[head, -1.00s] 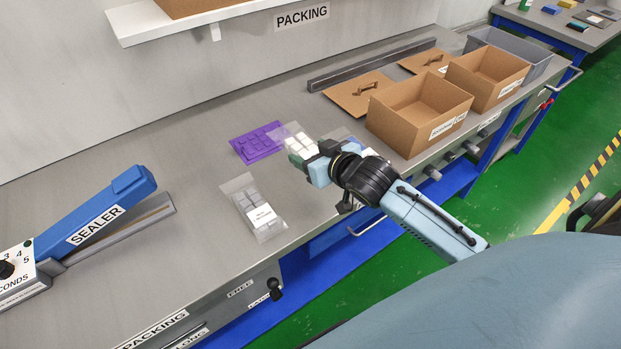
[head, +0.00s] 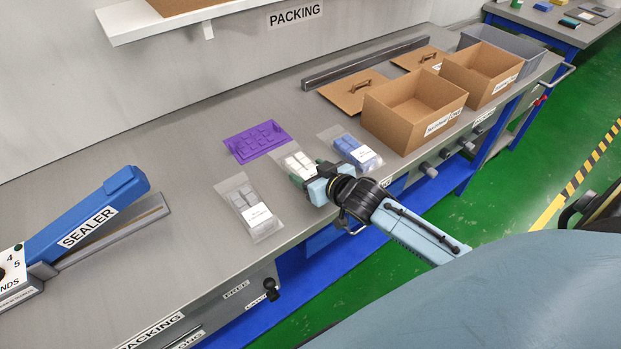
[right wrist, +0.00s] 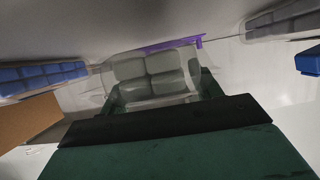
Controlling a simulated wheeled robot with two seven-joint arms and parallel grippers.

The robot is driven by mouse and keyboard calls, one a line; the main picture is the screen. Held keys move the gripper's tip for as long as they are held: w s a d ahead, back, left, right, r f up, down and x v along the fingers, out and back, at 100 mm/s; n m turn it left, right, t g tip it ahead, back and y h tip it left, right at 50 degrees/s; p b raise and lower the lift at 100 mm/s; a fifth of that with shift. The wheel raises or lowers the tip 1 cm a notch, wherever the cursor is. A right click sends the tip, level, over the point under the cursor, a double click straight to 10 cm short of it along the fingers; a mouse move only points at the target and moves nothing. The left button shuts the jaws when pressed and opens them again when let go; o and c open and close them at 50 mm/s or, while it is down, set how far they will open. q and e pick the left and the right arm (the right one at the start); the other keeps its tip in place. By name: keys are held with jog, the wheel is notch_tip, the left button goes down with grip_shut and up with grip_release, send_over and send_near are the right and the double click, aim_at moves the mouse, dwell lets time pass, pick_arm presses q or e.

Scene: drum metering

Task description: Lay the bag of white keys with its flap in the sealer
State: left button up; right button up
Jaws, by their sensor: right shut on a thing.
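The bag of white keys (head: 299,163) is a clear bag with pale blocks inside, near the front edge of the bench. My right gripper (head: 306,178) is shut on the near end of this bag. In the right wrist view the bag (right wrist: 148,75) stands out ahead of the dark green fingers (right wrist: 155,120). Whether the bag still touches the bench is hard to tell. The sealer (head: 85,222) is at the left, its long blue arm raised at an angle over the grey lower bar (head: 125,232). My left gripper is not in view.
A bag of grey keys (head: 247,205) lies left of the gripper and a bag of blue keys (head: 356,152) right of it. A purple key tray (head: 257,141) lies behind. Cardboard boxes (head: 405,105) stand at right. The bench between grey bag and sealer is clear.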

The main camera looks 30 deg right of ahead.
jog(key=shift+f, duration=0.9)
jog(key=shift+f, duration=0.1)
jog(key=shift+f, duration=0.15)
jog(key=o, duration=1.1)
jog(key=v, duration=1.3)
jog(key=shift+s+d+f+p, duration=0.15)
jog(key=shift+s+p, duration=0.1)
jog(key=shift+p, duration=0.15)
